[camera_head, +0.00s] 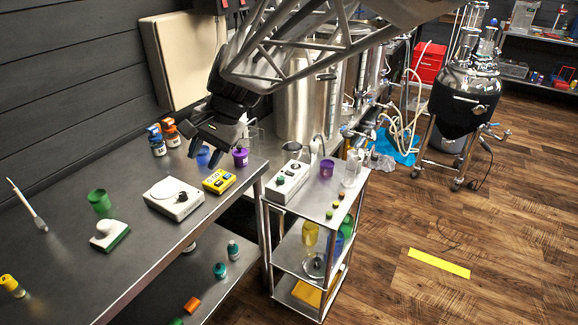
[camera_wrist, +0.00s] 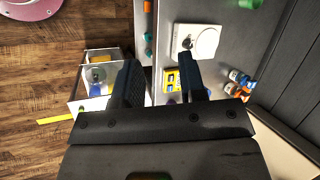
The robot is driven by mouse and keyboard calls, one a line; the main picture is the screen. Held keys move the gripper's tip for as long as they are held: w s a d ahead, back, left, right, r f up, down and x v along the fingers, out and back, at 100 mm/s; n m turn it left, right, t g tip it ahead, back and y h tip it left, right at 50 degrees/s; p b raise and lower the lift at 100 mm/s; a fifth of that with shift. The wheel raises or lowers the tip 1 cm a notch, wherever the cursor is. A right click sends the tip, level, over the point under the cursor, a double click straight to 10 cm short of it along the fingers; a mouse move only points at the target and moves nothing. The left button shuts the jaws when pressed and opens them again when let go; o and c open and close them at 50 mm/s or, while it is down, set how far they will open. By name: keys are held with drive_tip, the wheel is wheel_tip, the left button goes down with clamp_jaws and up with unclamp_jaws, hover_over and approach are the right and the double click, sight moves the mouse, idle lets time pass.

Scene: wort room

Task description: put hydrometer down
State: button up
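A thin white stem with a thicker lower end, which looks like the hydrometer (camera_head: 28,205), lies on the steel bench (camera_head: 85,260) at the far left in the head view. I cannot make it out in the wrist view. My gripper (camera_head: 205,146) is above the back part of the bench, well to the right of that stem. In the wrist view my gripper (camera_wrist: 160,82) has its two fingers apart, with nothing visible held between them.
Under or near my gripper are a yellow meter (camera_head: 218,181), a purple cup (camera_head: 240,157) and orange- and blue-capped bottles (camera_head: 157,142). A white stirrer plate (camera_head: 173,199), green cup (camera_head: 99,201) and green-and-white brush (camera_head: 109,235) stand leftward. A steel cart (camera_head: 312,207) adjoins the bench.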

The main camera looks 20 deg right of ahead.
drive_tip(key=s+d+f+n+t+h, duration=0.2)
drive_tip(key=s+d+n+h, duration=0.3)
drive_tip(key=s+d, duration=1.5)
drive_tip(key=shift+s+d+f+t+h, duration=0.35)
drive_tip(key=shift+s+f, duration=0.3)
drive_tip(key=shift+s, duration=0.5)
